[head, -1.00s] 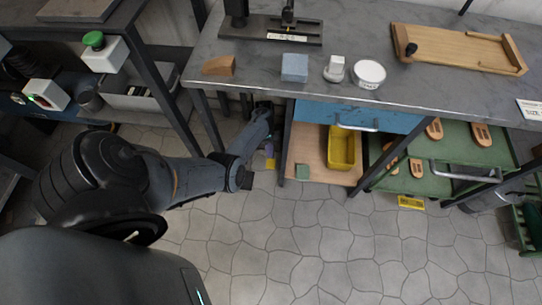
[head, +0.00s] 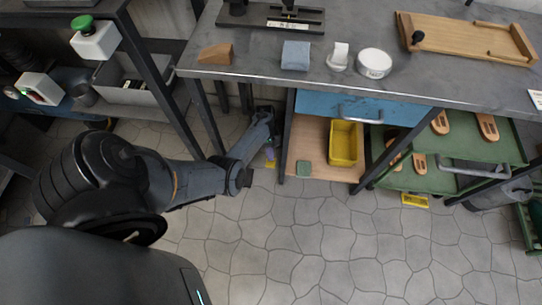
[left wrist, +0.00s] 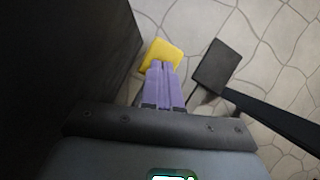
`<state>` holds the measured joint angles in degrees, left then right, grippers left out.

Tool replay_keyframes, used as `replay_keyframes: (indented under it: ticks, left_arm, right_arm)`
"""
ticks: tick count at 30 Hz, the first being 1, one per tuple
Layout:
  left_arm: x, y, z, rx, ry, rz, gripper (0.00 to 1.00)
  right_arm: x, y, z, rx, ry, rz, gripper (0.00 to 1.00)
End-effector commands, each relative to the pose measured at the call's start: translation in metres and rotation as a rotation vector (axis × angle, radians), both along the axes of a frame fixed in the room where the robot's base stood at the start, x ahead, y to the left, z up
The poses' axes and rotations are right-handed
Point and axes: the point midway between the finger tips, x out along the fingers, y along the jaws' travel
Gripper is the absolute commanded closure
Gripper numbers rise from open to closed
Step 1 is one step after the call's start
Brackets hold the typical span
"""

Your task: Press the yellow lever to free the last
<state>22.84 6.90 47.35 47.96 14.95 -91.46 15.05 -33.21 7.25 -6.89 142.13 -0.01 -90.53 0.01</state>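A yellow lever pad (left wrist: 161,53) shows low near the floor in the left wrist view, just past my fingertips. Its yellow edge shows in the head view (head: 270,164), by the left front leg of the workbench. My left gripper (left wrist: 163,66) has its purple fingers together, with nothing seen between them. The fingertips overlap the pad's near edge in the picture; I cannot tell whether they touch it. In the head view my left gripper (head: 270,152) is small, reaching down beside the bench. My right gripper is not in view. I cannot make out which thing is the last.
The grey workbench (head: 330,85) carries blocks, a white tin (head: 374,63) and a wooden tray (head: 460,43). Below are a blue drawer (head: 330,105), a yellow bin (head: 344,144) and an open green drawer (head: 430,176). A dark leg and foot (left wrist: 215,68) stand right of my fingers. Open floor lies in front.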

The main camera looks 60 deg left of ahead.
Motion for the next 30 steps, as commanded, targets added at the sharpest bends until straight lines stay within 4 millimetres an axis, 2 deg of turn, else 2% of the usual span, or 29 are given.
replay_keyframes:
  ticks: [1,3,11,19,30]
  left_arm:
    - [0.0,0.001,-0.009,0.002,-0.001,0.0,1.0]
    - [0.001,0.002,-0.012,0.003,-0.002,0.0,1.0]
    - [0.002,0.006,-0.008,0.004,-0.003,0.002,1.0]
    - [0.009,0.03,0.0,0.004,-0.003,0.002,1.0]
    - [0.009,0.03,0.003,0.002,-0.001,0.0,1.0]
  right_arm:
    - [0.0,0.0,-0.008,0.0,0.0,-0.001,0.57]
    - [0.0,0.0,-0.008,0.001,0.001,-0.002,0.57]
    - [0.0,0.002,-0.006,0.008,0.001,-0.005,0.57]
    - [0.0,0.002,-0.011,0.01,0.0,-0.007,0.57]
    - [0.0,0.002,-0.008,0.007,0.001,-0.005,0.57]
